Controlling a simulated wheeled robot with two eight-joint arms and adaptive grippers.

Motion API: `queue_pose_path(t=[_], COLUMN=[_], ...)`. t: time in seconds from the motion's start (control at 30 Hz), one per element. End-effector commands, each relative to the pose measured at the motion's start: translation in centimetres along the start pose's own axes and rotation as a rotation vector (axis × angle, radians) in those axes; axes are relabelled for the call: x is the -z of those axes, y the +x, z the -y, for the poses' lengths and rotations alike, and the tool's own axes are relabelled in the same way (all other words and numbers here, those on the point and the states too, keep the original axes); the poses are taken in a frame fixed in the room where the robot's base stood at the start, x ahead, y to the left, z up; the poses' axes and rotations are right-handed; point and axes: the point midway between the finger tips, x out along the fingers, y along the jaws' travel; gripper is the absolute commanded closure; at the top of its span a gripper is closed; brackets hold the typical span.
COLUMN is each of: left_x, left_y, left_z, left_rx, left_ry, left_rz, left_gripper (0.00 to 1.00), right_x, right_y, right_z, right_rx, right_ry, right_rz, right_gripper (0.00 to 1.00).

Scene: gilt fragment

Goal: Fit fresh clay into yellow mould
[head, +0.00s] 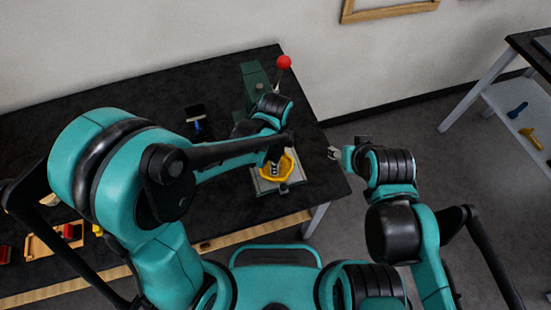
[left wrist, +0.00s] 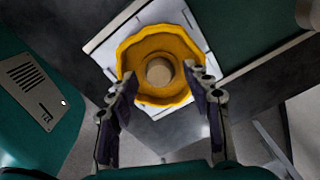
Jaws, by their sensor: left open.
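The yellow mould (head: 290,163) sits on a pale plate (head: 262,186) near the table's right end. In the left wrist view the mould (left wrist: 143,50) is a many-sided yellow bowl. A round tan piece (left wrist: 159,72), possibly the clay, shows in its middle; I cannot tell how deep it sits. My left gripper (head: 274,164) is over the mould; in the left wrist view its fingers (left wrist: 162,82) are spread, with nothing gripped between them. My right gripper (head: 334,153) is off the table's right edge, apart from the mould; its jaw state is too small to tell.
A green press (head: 254,77) with a red-knobbed lever (head: 284,62) stands behind the mould. A small black and blue item (head: 198,122) lies left of it. A wooden tray (head: 42,246) with coloured pieces is at far left. Bare black table (head: 130,88) lies behind my left arm.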

Motion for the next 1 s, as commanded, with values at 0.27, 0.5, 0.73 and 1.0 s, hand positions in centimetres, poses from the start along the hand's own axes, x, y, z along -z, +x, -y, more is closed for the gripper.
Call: queue_pose_path(t=[0.27, 0.5, 0.73, 1.0], left_x=[0.0, 0.0, 0.0, -1.5], left_y=[-4.8, -9.7, -11.8, -12.7], left_z=[0.0, -0.1, 0.0, -0.3], left_rx=[0.0, 0.0, 0.0, 0.037], left_ry=[0.0, 0.0, 0.0, -0.109], left_rz=[0.0, 0.0, 0.0, -0.015], left_gripper=[0.5, 0.5, 0.5, 0.5], right_x=[1.1, 1.9, 2.1, 2.1], right_y=[-1.5, -2.6, -3.0, -3.0], right_z=[0.0, 0.0, 0.0, 0.0], right_rx=[0.0, 0.0, 0.0, 0.0], right_ry=[0.0, 0.0, 0.0, 0.0], right_rz=[0.0, 0.0, 0.0, 0.0], right_gripper=[0.5, 0.5, 0.5, 0.5])
